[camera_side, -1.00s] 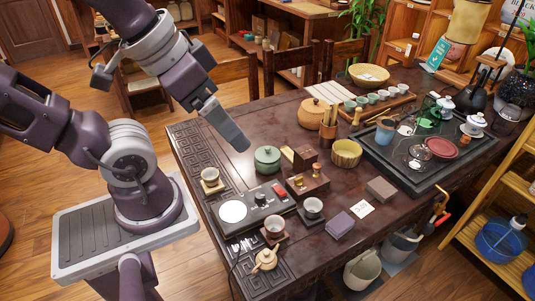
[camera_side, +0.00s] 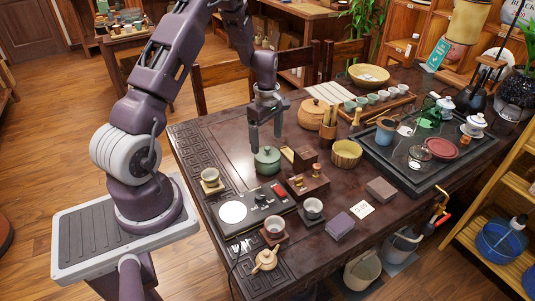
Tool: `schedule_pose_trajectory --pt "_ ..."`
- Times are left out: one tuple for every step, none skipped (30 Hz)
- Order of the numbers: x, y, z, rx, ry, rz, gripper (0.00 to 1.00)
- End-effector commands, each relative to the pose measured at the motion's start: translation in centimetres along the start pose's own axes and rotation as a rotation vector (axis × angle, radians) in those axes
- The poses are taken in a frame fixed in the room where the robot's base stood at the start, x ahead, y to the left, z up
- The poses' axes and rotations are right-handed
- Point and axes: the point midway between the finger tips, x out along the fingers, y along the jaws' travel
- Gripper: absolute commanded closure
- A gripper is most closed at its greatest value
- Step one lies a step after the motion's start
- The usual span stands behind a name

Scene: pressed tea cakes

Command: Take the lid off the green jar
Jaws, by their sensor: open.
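The green jar (camera_side: 267,164) stands on the dark tea table, with its lid (camera_side: 266,154) on top. My gripper (camera_side: 266,146) points straight down just above the jar. Its two fingers are apart, one toward the left of the lid and one toward the right. Nothing shows between the fingers above the lid. I cannot tell whether the fingertips touch the lid.
Wooden boxes (camera_side: 306,185) stand close to the right of the jar. A dark device with a white disc (camera_side: 233,211) lies in front. A wooden round box (camera_side: 311,115) stands behind right. The table (camera_side: 215,140) is bare to the left of the jar.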

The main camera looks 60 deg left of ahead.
Motion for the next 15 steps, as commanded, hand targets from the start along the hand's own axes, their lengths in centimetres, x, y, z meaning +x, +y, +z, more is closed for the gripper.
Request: schedule_pose_trajectory --pt "1.1 0.0 0.2 0.001 -0.002 -0.004 0.17" --pt "1.7 0.0 0.3 0.001 -0.002 -0.004 0.17" --pt "2.4 0.0 0.2 0.001 -0.001 -0.004 0.17" --pt "2.8 0.0 0.2 0.002 -0.001 -0.004 0.17" --pt "3.1 0.0 0.2 0.002 -0.001 -0.002 0.17" --pt "3.5 0.0 0.3 0.003 -0.001 -0.002 0.17" --pt "3.6 0.0 0.3 0.003 -0.001 -0.002 0.17" --pt "3.7 0.0 0.3 0.003 -0.001 -0.002 0.17" --pt "3.7 0.0 0.3 0.003 -0.001 -0.001 0.17" --pt "3.7 0.0 0.3 0.003 -0.001 -0.001 0.17" --pt "3.7 0.0 0.3 0.004 -0.001 -0.001 0.17" --pt "3.6 0.0 0.3 0.004 -0.001 -0.001 0.17" --pt "3.6 0.0 0.3 0.004 -0.001 -0.001 0.17" --pt "3.6 0.0 0.3 0.004 -0.001 -0.001 0.22" --pt "3.6 0.0 0.3 0.004 -0.001 -0.001 0.30"
